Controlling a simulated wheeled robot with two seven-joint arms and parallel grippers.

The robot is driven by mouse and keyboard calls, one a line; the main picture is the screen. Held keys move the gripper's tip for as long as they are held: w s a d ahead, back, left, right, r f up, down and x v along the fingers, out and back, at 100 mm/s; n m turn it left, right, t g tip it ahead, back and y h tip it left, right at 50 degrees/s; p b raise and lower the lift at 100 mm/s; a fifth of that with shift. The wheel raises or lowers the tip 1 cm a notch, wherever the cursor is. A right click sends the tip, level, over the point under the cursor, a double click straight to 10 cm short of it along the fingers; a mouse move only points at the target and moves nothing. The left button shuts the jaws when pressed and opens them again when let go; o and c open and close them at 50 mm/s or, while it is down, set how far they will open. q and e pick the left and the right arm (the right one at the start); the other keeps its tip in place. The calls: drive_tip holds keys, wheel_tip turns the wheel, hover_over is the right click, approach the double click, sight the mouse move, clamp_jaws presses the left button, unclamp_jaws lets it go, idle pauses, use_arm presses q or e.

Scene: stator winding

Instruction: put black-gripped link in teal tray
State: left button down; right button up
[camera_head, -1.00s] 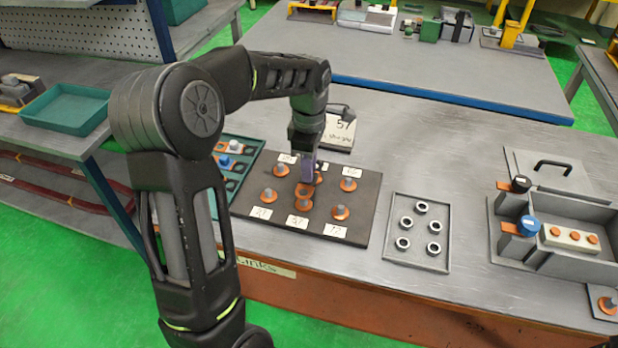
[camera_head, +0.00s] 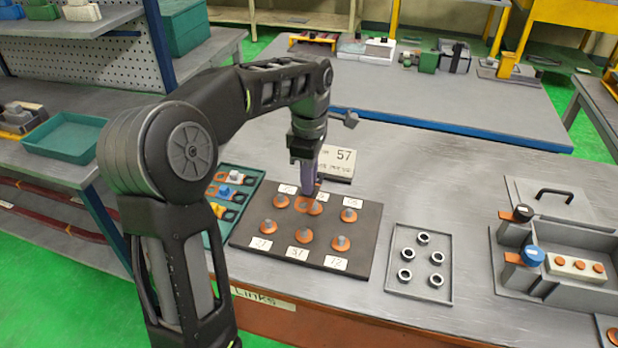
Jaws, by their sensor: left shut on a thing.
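My left gripper (camera_head: 309,188) points down over the dark board of posts, shut on a copper-coloured link (camera_head: 304,204). The link is at or just above the back row of posts; whether it touches them I cannot tell. The link's grip is hidden between the fingers, so its colour does not show. A plain teal tray (camera_head: 66,138) lies empty on the grey side bench at the left. A second teal holder (camera_head: 247,176) with slots sits left of the board, partly behind my arm, with copper links that have white and blue grips. My right gripper is out of view.
The dark board (camera_head: 372,225) carries several copper-based posts and number cards. A grey tray (camera_head: 419,290) of rings lies right.

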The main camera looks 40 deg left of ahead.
use_arm(q)
drive_tip(key=shift+d, duration=0.1)
drive_tip(key=w+d+f+m, duration=0.2)
drive_tip(key=d+m, duration=0.6)
drive_tip(key=m, duration=0.3)
drive_tip(key=w+d+f+m, duration=0.1)
drive_tip(key=w+d+m, duration=0.1)
drive_tip(key=d+m, duration=0.7)
drive_tip(key=shift+f+m, duration=0.35)
drive_tip(key=shift+m, duration=0.55)
